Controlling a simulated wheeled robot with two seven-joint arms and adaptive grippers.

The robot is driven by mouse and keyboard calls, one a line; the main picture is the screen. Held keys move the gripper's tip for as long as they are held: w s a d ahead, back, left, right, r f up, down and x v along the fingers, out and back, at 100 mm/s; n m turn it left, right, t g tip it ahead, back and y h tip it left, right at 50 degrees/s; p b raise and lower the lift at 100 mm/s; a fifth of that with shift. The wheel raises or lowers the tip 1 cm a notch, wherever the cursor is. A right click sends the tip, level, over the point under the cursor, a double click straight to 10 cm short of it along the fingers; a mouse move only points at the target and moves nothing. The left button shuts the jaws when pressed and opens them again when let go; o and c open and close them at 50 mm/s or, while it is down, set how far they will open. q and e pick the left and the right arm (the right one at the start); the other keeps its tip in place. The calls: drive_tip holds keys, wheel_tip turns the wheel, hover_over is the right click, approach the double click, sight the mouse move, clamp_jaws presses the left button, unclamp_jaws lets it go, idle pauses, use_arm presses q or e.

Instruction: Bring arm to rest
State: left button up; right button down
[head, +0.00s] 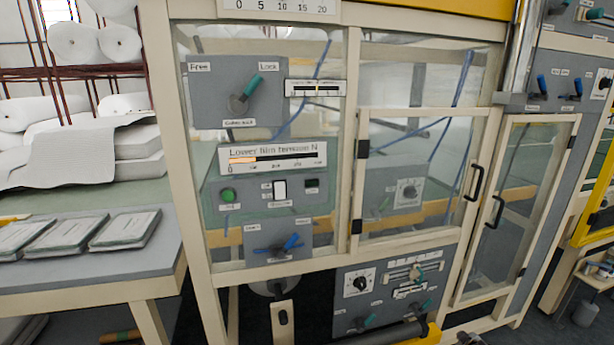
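Neither of my grippers can be made out in the head view. A dark bar with a yellow end (433,333) shows at the bottom edge. A small grey piece (470,338) is beside it, cut off by the frame, and I cannot tell what it is. The cream-framed machine (355,130) fills the middle. Its Free/Lock lever (246,93) has a green handle tilted up to the right.
A table (90,270) at the left holds several flat packs (70,234). White wadding rolls (75,43) lie on a rack behind it. Glass doors with black handles (474,182) stand at the right. A lower panel (385,290) has a knob and levers. A bucket (586,312) stands far right.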

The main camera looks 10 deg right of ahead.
drive_tip(key=s+a+f+g+y, duration=0.3)
drive_tip(key=s+a+f+g, duration=0.1)
drive_tip(key=s+a+f, duration=1.9)
use_arm(q)
drive_tip(key=shift+w+a, duration=0.3)
drive_tip(key=shift+a, duration=0.35)
use_arm(e)
drive_tip(key=s+a+f+g, duration=0.1)
drive_tip(key=s+a+f, duration=0.2)
drive_tip(key=s, duration=0.6)
drive_tip(key=s+a+f+g+y, duration=0.1)
drive_tip(key=s+a+f, duration=0.2)
drive_tip(key=s+a, duration=0.5)
drive_tip(key=s+a+f+g+y, duration=0.1)
drive_tip(key=s+a, duration=0.4)
drive_tip(key=s, duration=0.5)
drive_tip(key=shift+s+a+f+m, duration=0.3)
drive_tip(key=shift+f+m, duration=0.1)
drive_tip(key=shift+f, duration=0.5)
